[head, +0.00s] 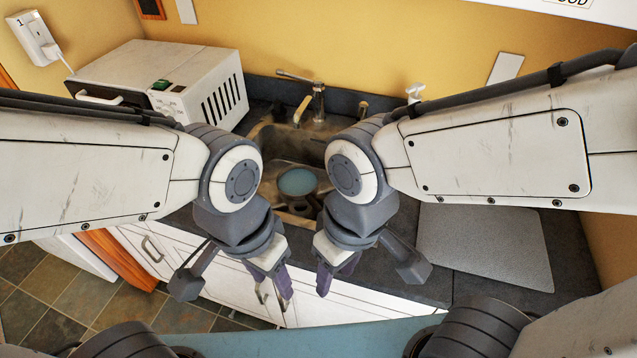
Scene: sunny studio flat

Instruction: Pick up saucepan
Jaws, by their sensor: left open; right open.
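A round, light-blue thing (297,182) lies in the sink basin in the head view, between my two arms. It may be the inside of the saucepan, but I cannot tell for sure. Something dark and rounded sits just in front of it, partly in shadow, and I see no clear handle. My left gripper (275,285) points down in front of the counter, in front of and left of the blue thing. My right gripper (336,278) points down in front of and right of it. Both are open, empty and apart from it.
The sink (297,215) has a faucet (318,103) behind it, and my arms hide its sides. A white microwave (165,80) stands at the back left. A grey mat (485,245) lies on the counter at right. White cabinet fronts (350,303) are below the counter.

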